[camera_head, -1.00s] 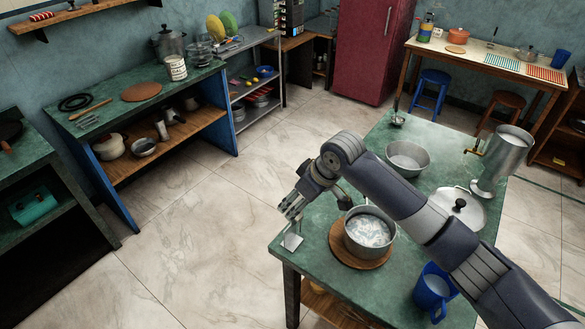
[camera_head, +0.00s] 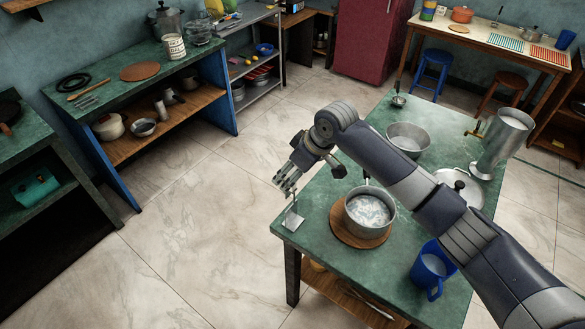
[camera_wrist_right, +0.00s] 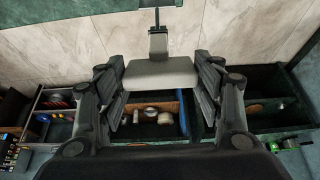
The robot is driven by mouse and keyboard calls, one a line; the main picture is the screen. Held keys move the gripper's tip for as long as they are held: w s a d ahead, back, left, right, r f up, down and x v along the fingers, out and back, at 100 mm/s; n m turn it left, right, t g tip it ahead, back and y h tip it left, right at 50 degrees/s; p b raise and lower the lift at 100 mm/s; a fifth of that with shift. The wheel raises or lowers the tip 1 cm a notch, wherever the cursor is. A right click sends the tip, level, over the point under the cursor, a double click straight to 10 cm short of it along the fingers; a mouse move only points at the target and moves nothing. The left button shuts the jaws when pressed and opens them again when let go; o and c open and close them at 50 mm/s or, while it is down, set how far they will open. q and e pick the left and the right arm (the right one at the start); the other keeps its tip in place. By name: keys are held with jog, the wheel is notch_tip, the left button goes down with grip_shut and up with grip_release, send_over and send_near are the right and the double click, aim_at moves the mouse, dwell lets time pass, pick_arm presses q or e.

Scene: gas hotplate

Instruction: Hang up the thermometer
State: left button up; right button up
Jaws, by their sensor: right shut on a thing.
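My right gripper (camera_head: 286,184) is over the near left corner of the green table (camera_head: 325,205), pointing down. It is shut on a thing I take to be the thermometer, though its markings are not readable. In the wrist view a pale grey block (camera_wrist_right: 160,75) fills the space between the fingers (camera_wrist_right: 158,95), with a thin post rising from it. My left gripper is not in view.
A blue mug (camera_head: 431,268) stands at the front. Open floor lies left of the table.

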aim_at(295, 189)
notch_tip(295, 189, down, 2)
jog(key=shift+f+b, duration=0.45)
jog(key=shift+f, duration=0.25)
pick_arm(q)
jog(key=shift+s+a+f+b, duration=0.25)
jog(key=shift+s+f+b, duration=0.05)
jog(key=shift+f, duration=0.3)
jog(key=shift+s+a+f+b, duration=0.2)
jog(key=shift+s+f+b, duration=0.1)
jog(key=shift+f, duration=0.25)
pick_arm(e)
jog(key=shift+f, duration=1.75)
jog(key=shift+f, duration=0.45)
jog(key=o, duration=1.2)
